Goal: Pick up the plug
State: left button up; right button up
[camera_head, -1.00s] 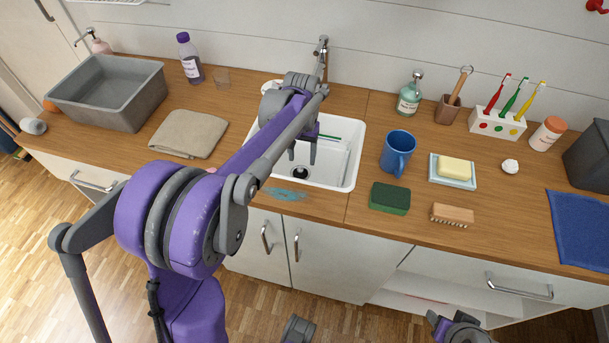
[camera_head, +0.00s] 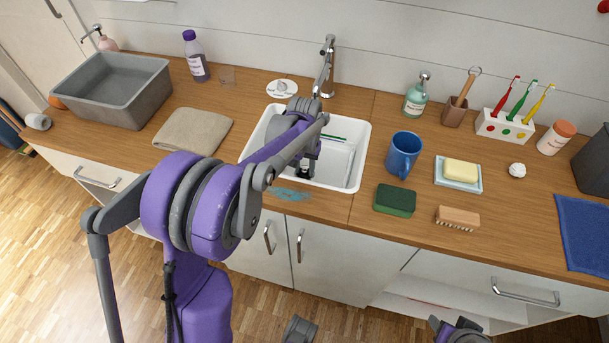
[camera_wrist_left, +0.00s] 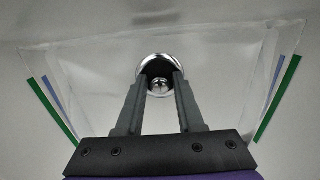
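The plug (camera_wrist_left: 159,84) shows in the left wrist view as a small shiny knob on a dark round centre inside a chrome ring, at the bottom of the white sink (camera_head: 357,143). My left gripper (camera_wrist_left: 161,80) points down into the sink, with its two fingers apart on either side of the knob. I cannot tell whether the fingers touch it. In the head view my left gripper (camera_head: 304,168) is low in the sink and largely hides the drain area. Part of my right gripper (camera_head: 456,328) shows at the bottom edge, away from the counter.
A clear sheet-like item with green and blue edges (camera_wrist_left: 288,98) lies in the sink around the drain. The tap (camera_head: 326,68) stands behind the sink. A blue mug (camera_head: 402,153) and green sponge (camera_head: 395,199) are to the right, a folded cloth (camera_head: 193,131) to the left.

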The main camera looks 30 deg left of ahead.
pick_arm(q)
grip_shut()
